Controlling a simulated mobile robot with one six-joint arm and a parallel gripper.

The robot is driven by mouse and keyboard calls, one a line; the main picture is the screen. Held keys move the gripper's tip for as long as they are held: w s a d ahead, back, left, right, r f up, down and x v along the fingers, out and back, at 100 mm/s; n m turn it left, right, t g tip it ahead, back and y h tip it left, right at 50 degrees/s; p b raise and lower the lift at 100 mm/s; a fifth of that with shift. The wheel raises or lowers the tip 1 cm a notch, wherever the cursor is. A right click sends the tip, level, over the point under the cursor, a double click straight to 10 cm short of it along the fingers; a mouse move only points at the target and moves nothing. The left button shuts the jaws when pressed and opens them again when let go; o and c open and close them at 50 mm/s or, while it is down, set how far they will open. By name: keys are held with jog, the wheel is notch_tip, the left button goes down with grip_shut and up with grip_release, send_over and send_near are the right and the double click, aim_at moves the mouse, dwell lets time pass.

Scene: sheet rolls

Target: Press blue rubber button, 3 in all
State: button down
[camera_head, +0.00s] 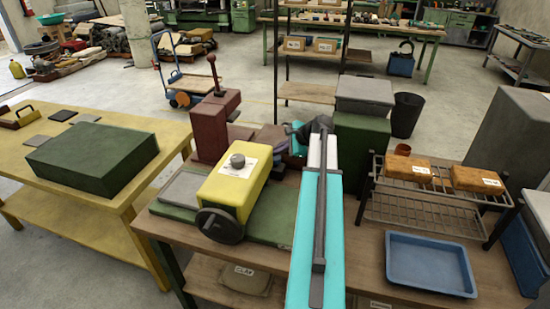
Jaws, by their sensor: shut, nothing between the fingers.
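I cannot make out a blue rubber button in the head view. The machine on the wooden bench has a yellow housing (235,188) with a grey knob and a white label on top. A black handwheel (220,226) is on its front. My turquoise and white arm reaches away across the bench, right of the yellow housing, and covers part of the machine. My wrist shows only partly at its far end. The fingers are hidden.
A blue tray (430,262) and a wire rack (425,205) with two orange-brown boxes are on the right of the bench. A grey box (364,92) sits on a green block behind. A yellow table (68,203) with a green case (93,157) is left.

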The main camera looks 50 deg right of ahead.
aim_at(278, 158)
jog(key=shift+f, duration=0.9)
dwell(1.2)
jog(key=shift+r, duration=0.1)
jog(key=shift+d+r+p, duration=0.2)
jog(key=shift+r+p, duration=0.55)
jog(key=shift+r, duration=0.6)
jog(key=shift+r, duration=0.1)
jog(key=shift+a+r+p, duration=0.1)
jog(key=shift+r+p, duration=1.7)
jog(key=shift+r, duration=0.6)
